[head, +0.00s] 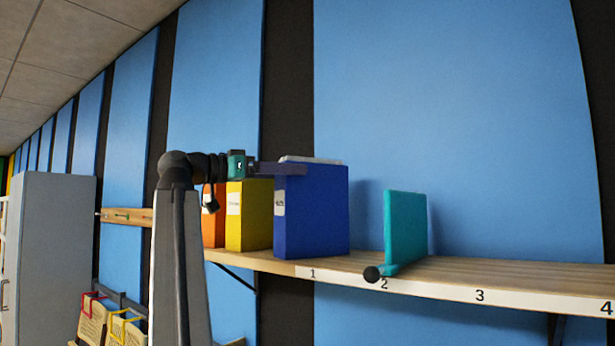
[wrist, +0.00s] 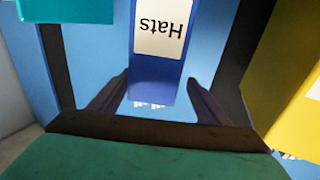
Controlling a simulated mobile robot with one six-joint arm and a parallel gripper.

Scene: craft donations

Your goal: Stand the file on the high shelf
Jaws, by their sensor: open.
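A yellow file (head: 250,215) and an orange file (head: 213,228) stand to the left. A teal bookend (head: 405,228) with a dark knob stands near number 2. The shelf is clear around numbers 3 and 4. A grey cabinet (head: 50,255) is at far left.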

